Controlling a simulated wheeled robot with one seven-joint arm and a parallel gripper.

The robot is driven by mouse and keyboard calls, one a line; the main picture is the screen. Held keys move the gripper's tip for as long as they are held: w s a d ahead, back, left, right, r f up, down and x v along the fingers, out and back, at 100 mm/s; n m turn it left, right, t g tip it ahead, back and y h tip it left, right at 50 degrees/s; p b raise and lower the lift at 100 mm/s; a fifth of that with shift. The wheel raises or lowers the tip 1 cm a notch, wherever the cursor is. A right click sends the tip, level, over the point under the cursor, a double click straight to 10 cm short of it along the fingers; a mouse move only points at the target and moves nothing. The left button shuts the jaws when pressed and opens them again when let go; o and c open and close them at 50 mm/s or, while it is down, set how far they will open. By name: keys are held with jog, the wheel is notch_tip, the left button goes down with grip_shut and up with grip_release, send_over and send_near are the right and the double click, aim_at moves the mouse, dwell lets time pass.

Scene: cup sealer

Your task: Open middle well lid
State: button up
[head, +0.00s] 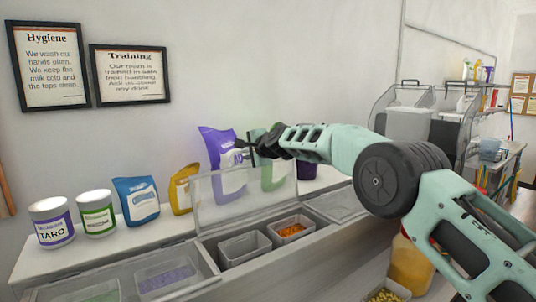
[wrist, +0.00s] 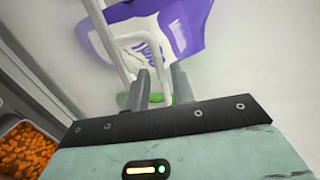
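The middle well lid (head: 234,203) is a clear panel standing raised, nearly upright, at the back of the counter. Below it are two uncovered bins: a grey one that looks empty (head: 244,249) and one with orange cubes (head: 291,230). My gripper (head: 246,148) is above the lid's top edge, in front of the purple bag. In the wrist view, the two fingers (wrist: 163,88) are apart, with a gap between them. The pale lid frame (wrist: 108,38) runs just left of the fingers. I cannot tell whether they touch.
A purple bag (head: 217,150), a green-labelled bag (head: 273,176), a yellow bag (head: 182,188), a blue bag (head: 137,200) and two tubs (head: 96,212) line the back shelf. Clear lids lie over the left wells (head: 118,287) and right well (head: 338,205). A yellow-orange jar (head: 408,266) stands under my arm.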

jog(key=b+v, duration=1)
jog(key=v, duration=0.5)
jog(key=shift+s, duration=0.35)
jog(key=shift+r, duration=0.15)
